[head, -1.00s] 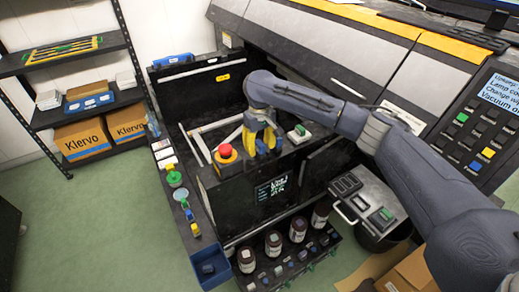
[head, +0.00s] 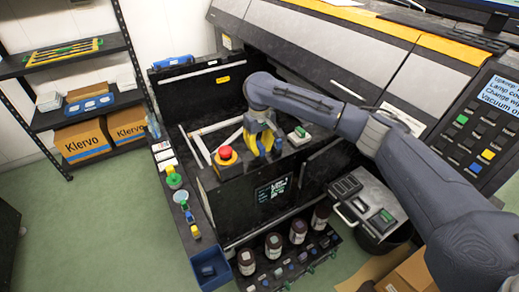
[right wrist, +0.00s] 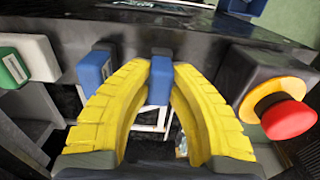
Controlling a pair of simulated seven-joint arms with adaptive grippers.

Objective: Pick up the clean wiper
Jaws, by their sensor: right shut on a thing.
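My right gripper (head: 264,150) is over the top edge of the black machine box, between a red button and a green-and-white block. In the right wrist view its yellow fingers (right wrist: 160,72) are closed around a narrow blue handle (right wrist: 161,88), which seems to be the wiper's. Whether its lower end has left the box cannot be told. A second blue block (right wrist: 94,70) stands just left of the fingers, apart from the held one. The wiper is mostly hidden by the gripper in the head view. My left gripper is not in view.
The red button (right wrist: 288,120) on its yellow ring is close right of the fingers. A green-and-white block (head: 300,134) is on the other side. Dark bottles (head: 273,245) stand in a row in front. A blue bin (head: 209,268) is at the lower left.

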